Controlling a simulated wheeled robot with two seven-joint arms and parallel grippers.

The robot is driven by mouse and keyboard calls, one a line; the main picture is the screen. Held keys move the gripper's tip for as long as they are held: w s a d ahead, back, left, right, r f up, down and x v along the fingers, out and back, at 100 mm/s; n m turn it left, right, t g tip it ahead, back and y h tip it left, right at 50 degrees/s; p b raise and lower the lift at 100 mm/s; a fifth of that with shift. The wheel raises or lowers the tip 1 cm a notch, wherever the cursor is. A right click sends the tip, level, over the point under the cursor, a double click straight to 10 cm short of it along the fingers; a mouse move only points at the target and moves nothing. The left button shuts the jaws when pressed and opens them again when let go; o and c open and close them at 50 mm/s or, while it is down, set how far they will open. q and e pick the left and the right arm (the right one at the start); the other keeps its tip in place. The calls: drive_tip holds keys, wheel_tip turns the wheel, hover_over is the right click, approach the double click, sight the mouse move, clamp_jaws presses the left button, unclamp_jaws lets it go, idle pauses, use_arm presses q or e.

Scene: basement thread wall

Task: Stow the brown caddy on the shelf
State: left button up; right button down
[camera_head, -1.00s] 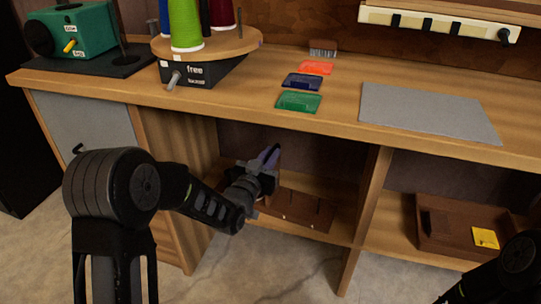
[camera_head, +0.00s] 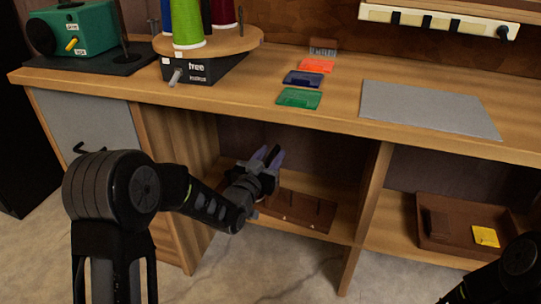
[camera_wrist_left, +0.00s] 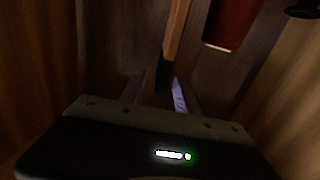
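A low brown piece with several thin upright pegs (camera_head: 312,212), which I take for the brown caddy, sits on the lower shelf (camera_head: 342,232) in the left bay under the bench. My forearm hides its left end. My left gripper (camera_head: 267,157) is in the bay opening, above and left of the pegs. Its two pale purple fingers are apart, with a dark strip between them. The left wrist view is dim; the fingers (camera_wrist_left: 158,92) show apart there, near a dark-tipped wooden strip (camera_wrist_left: 176,35). A red-brown piece (camera_wrist_left: 232,22) is at its top right. My right gripper is out of view.
An upright divider (camera_head: 366,205) separates the bays. A brown tray (camera_head: 458,245) with a yellow card (camera_head: 486,237) sits in the right bay. The benchtop overhangs the bay. A spool stand (camera_head: 205,55), cards (camera_head: 299,98) and a grey mat (camera_head: 428,108) are on it.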

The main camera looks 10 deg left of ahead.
use_arm(q)
drive_tip(key=shift+f, duration=0.15)
drive_tip(key=shift+s, duration=0.15)
drive_tip(key=shift+s+a, duration=0.1)
drive_tip(key=shift+s, duration=0.25)
drive_tip(key=s, duration=0.2)
drive_tip(key=s+p, duration=0.1)
drive_tip(key=s, duration=0.1)
drive_tip(key=s+a+p, duration=0.1)
drive_tip(key=s, duration=0.1)
drive_tip(key=shift+s, duration=0.4)
